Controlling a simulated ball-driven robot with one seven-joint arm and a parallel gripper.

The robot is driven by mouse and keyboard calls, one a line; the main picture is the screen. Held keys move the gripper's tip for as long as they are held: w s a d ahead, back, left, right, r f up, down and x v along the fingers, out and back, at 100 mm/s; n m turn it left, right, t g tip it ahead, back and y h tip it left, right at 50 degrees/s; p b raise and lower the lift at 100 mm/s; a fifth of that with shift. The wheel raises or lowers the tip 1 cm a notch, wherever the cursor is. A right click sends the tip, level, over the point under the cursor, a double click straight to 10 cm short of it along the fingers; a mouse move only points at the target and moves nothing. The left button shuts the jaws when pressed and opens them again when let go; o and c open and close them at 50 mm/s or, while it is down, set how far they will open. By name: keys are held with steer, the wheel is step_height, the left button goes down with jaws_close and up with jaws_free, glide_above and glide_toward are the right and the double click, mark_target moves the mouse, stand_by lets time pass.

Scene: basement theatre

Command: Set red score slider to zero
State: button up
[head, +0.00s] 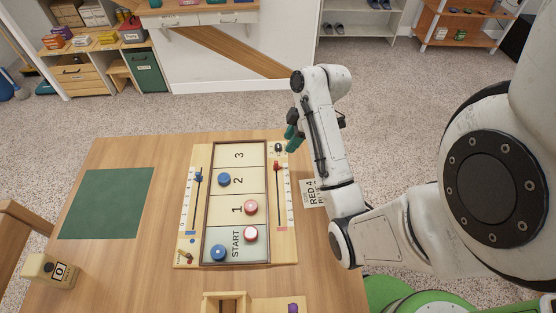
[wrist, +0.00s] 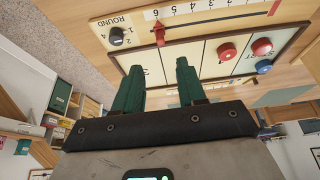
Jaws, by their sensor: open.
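The game board (head: 205,150) lies on the wooden table. The red score slider (head: 281,167) sits in the slot of the board's right-hand number scale, near the far end. In the wrist view the red slider (wrist: 158,33) stands at the left end of the dark slot, by the higher numbers, beyond my fingertips. My gripper (head: 291,137) is over the board's far right corner, by the round dial. In the wrist view my gripper (wrist: 158,66) has its two green fingers apart with nothing between them. The fingers look apart from the slider.
The black round knob (wrist: 117,36) is close beside the red slider. Blue and red pucks (head: 224,180) lie on the lanes. A blue slider (head: 198,178) is on the left scale. A "RED 4" card (head: 313,192) lies right of the board, partly behind my arm.

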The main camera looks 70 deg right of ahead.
mark_target(277, 162)
steer(key=b+x, duration=0.1)
steer(key=x, duration=0.9)
steer(key=shift+f, duration=0.2)
steer(key=shift+c, duration=0.3)
jaws_close()
